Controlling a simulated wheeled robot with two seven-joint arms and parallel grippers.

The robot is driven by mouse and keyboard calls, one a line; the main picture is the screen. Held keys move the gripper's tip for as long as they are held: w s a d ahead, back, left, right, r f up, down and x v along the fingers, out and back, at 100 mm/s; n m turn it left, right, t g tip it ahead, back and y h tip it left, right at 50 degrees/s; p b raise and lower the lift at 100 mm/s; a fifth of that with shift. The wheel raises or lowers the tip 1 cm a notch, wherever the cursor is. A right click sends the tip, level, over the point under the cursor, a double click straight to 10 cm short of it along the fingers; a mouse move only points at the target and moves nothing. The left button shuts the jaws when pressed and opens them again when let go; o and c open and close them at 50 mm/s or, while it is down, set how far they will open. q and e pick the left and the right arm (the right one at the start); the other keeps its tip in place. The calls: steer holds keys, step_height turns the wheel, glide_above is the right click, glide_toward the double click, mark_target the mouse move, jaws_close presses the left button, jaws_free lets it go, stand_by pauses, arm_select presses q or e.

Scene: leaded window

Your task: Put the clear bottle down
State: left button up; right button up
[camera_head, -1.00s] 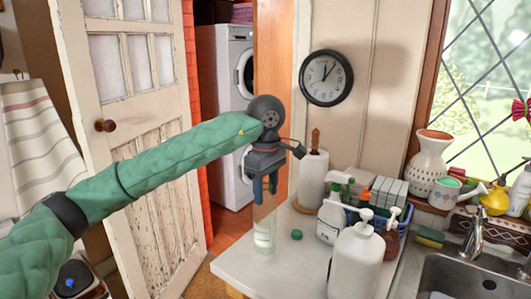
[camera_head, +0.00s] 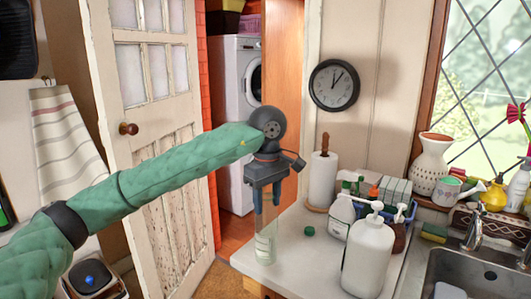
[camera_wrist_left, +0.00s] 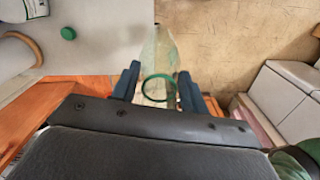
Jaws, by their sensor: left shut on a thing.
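The clear bottle (camera_head: 265,246) is upright, see-through with a pale greenish tint, at the left end of the white counter. My left gripper (camera_head: 267,203) is above it, pointing down, with its blue fingers shut on its upper part. In the left wrist view the bottle (camera_wrist_left: 158,50) lies between the fingers (camera_wrist_left: 157,88), with a green ring at its neck. There it overlaps the line between the pale counter and the tan floor. I cannot tell whether its base touches the counter. My right gripper is not in view.
A small green cap (camera_head: 308,231) lies on the counter (camera_head: 300,262) right of the bottle. A white pump bottle (camera_head: 368,255), a paper towel roll (camera_head: 321,180) and a basket of cleaning items stand further right, beside the sink (camera_head: 480,275). The counter's left edge is close to the bottle.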

arm_select(q)
steer(key=shift+s+a+r+m, duration=0.1)
steer(key=shift+s+r+m, duration=0.15)
steer(key=shift+m, duration=0.45)
steer(key=m, duration=0.1)
steer(key=d+m, duration=0.1)
steer(key=m, duration=0.1)
steer(key=shift+w+d+m, duration=0.2)
steer(key=shift+w+m, duration=0.1)
steer(key=shift+w, duration=0.1)
steer(key=shift+m, duration=0.7)
steer(key=shift+w+a+m, duration=0.15)
steer(key=shift+a+m, duration=0.15)
steer(key=shift+m, duration=0.3)
steer(key=a+f+m, duration=0.2)
steer(key=a, duration=0.1)
steer(key=shift+w+a+f, duration=0.2)
steer(key=shift+w+f, duration=0.1)
steer(key=shift+w, duration=0.05)
steer(key=s+a+f, duration=0.2)
steer(key=a+f, duration=0.7)
steer(key=f, duration=0.1)
steer(key=s+a+f+n, duration=0.1)
steer(key=s+a+f, duration=0.1)
steer(key=a+f, duration=0.7)
steer(key=shift+s+a+f, duration=0.3)
steer(key=shift+s+f, duration=0.1)
steer(key=shift+f, duration=0.75)
